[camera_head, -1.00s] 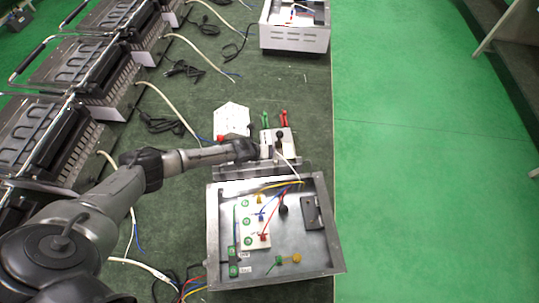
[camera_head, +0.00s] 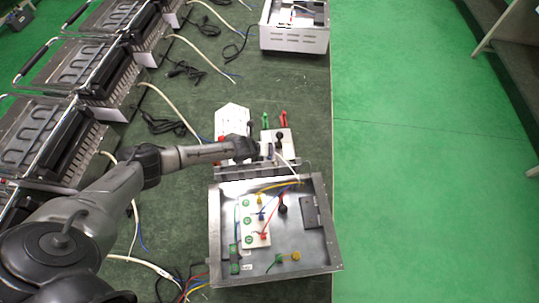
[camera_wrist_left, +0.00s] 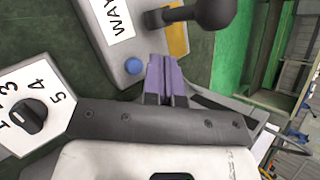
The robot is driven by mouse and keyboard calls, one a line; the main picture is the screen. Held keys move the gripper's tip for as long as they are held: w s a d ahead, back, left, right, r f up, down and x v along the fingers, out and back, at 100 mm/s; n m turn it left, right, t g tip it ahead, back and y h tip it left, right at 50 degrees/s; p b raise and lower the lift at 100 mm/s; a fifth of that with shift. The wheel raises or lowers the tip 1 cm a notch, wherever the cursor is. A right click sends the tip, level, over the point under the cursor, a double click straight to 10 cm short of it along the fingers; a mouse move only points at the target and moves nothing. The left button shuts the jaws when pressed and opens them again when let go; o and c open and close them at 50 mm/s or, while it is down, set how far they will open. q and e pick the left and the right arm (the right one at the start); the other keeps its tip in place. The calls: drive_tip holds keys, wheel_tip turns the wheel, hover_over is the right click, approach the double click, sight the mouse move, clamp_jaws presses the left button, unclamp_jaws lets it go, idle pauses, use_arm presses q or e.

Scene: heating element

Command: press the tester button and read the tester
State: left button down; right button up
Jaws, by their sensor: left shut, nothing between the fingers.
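My left gripper (camera_head: 264,151) reaches in over the small devices behind the open metal box. In the left wrist view its purple fingers (camera_wrist_left: 166,78) are shut together with nothing between them. A round blue button (camera_wrist_left: 134,66) sits on a grey box (camera_wrist_left: 118,50) with a label reading "WAY", just left of the fingertips. Whether the fingers touch the box cannot be told. A black ball-ended lever (camera_wrist_left: 205,14) is above the fingers. A white device with a dark window (camera_wrist_left: 172,177) is cut off at the bottom; no reading is legible. My right gripper is not in view.
A white plate with a numbered black dial (camera_wrist_left: 28,117) lies at left. Red and green clips (camera_head: 284,119) are behind the devices. The open metal box (camera_head: 322,245) with wired terminals stands in front. Grills (camera_head: 45,130) and cables line the left; the green floor is at right.

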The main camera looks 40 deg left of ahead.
use_arm(q)
drive_tip(key=shift+r+p, duration=1.05)
drive_tip(key=shift+r, duration=0.7)
